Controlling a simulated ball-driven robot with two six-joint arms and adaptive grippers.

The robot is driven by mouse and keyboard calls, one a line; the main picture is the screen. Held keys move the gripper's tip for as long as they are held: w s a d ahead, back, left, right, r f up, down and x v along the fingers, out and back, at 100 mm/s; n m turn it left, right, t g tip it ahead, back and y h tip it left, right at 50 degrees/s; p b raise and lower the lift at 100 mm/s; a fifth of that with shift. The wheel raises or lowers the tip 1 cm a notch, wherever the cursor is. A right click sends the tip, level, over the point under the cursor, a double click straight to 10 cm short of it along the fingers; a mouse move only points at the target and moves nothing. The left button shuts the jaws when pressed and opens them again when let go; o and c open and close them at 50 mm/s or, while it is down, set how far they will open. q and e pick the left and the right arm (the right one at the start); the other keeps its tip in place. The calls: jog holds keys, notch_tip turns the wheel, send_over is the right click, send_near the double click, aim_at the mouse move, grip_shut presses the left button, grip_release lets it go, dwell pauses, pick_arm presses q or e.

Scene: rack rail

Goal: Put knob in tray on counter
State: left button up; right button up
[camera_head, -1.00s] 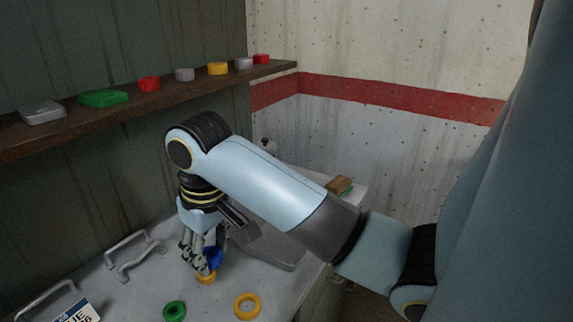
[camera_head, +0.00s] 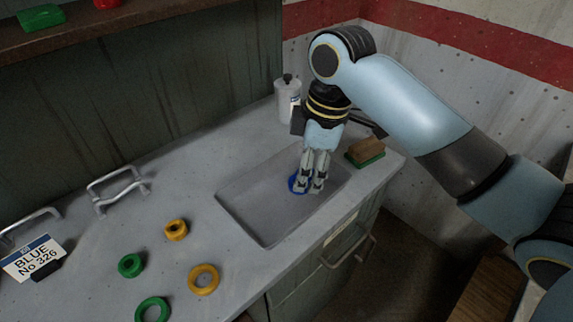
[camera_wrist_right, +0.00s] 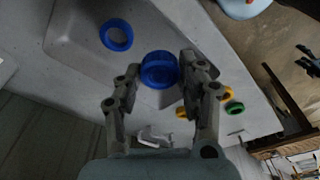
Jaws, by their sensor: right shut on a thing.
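A blue knob (camera_wrist_right: 159,70) sits between the fingers of my right gripper (camera_wrist_right: 160,76) in the wrist view. The gripper is shut on it. In the head view my right gripper (camera_head: 311,188) points down over the right part of the grey sunken tray (camera_head: 262,222) in the counter. Blue shows beside its fingertips there, partly hidden by the fingers. A blue ring (camera_wrist_right: 117,35) lies in the tray, apart from the held knob, in the wrist view. I cannot tell whether the held knob touches the tray floor. My left gripper is not in view.
Yellow rings (camera_head: 203,279) and green rings (camera_head: 131,265) lie on the counter left of the tray. Metal handles (camera_head: 119,190) are at the left.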

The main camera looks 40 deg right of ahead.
send_over(275, 189)
jog(key=s, duration=0.1)
jog(key=f, duration=0.4)
jog(key=shift+d+f, duration=0.25)
jog(key=shift+f, duration=0.1)
jog(key=shift+w+f, duration=0.15)
jog(key=shift+w, duration=0.1)
notch_tip(275, 189, down, 4)
jog(key=shift+a+r, duration=0.1)
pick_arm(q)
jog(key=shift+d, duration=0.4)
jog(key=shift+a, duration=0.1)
pick_arm(e)
jog(key=shift+f, duration=0.2)
jog(key=o, duration=1.1)
jog(key=shift+f, duration=0.1)
jog(key=shift+o, duration=0.2)
